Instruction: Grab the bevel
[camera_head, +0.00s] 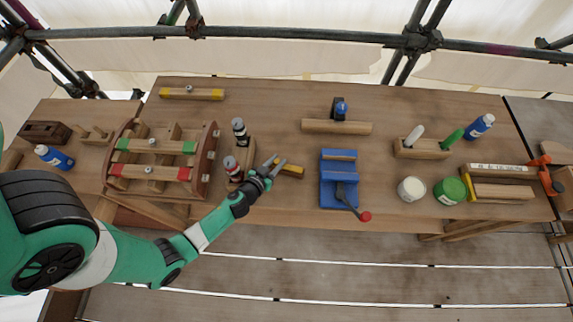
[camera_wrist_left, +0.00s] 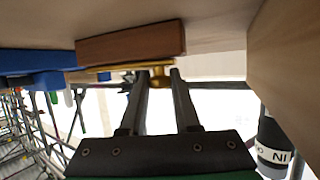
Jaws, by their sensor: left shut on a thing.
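The bevel (camera_head: 291,170) lies near the front of the bench, left of the blue vise, with a wooden body and yellow brass parts. My left gripper (camera_head: 274,161) reaches it from the front left. In the left wrist view the bevel's wooden body (camera_wrist_left: 130,44) lies across the view, just beyond the fingertips. Its brass knob sits between the two fingers of my left gripper (camera_wrist_left: 158,76), which is shut on the bevel. The bevel still looks to be at the bench top. My right gripper is not in view.
Two dark bottles in a wooden holder (camera_head: 246,170) stand close left of my left gripper. A blue vise (camera_head: 339,190) with a red-tipped lever stands to the right. A wooden frame with green and red bars (camera_head: 205,165) is further left. Bare bench lies behind the bevel.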

